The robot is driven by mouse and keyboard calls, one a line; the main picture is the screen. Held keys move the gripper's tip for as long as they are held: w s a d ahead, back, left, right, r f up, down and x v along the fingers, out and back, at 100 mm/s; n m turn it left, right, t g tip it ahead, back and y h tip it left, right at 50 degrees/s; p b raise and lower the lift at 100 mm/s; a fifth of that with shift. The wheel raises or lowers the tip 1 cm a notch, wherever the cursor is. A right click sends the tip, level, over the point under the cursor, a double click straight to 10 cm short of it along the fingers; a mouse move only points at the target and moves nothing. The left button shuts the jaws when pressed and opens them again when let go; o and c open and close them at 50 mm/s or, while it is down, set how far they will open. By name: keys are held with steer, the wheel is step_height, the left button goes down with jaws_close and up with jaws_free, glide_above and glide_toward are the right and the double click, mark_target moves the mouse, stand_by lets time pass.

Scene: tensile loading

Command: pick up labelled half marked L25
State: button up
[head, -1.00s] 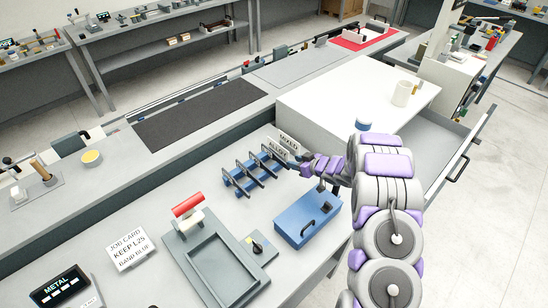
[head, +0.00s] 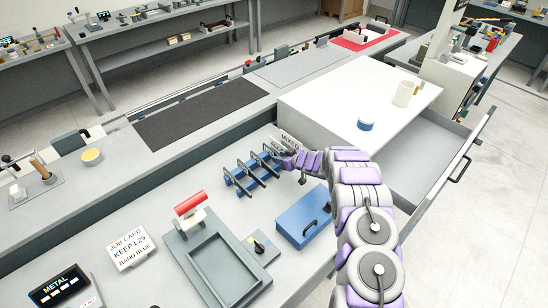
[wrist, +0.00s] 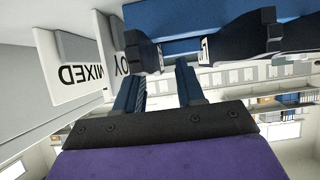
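The blue rack (head: 248,185) on the bench holds several dark halves lying across it. The wrist view shows the rack (wrist: 180,20) at the top, with two dark halves (wrist: 235,42) close by. One bears a white tag (wrist: 204,48) that starts with what looks like L; the rest cannot be read, so I cannot tell which half is L25. My gripper (head: 287,163) is at the rack's right end, under the MIXED ALLOY sign (head: 287,142). In the wrist view my gripper (wrist: 160,80) has its two blue fingers apart, with nothing clearly held between them.
A blue box with a handle (head: 303,218) stands right of the rack. A grey tray (head: 222,275) and a job card reading KEEP L25, BAND BLUE (head: 130,248) lie in front. A white cabinet (head: 345,95) stands behind, beside an open drawer (head: 440,150).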

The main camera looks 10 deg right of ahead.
steer(key=shift+w+a+f, duration=0.15)
steer(key=shift+w+f, duration=0.1)
steer(key=shift+w, duration=0.25)
steer(key=shift+w+f, duration=0.25)
steer(key=shift+w, duration=0.15)
steer(key=shift+c, duration=0.3)
steer(key=shift+a, duration=0.2)
steer(key=c, duration=0.3)
steer(key=shift+c, duration=1.4)
steer(key=shift+d, duration=0.15)
jaws_close()
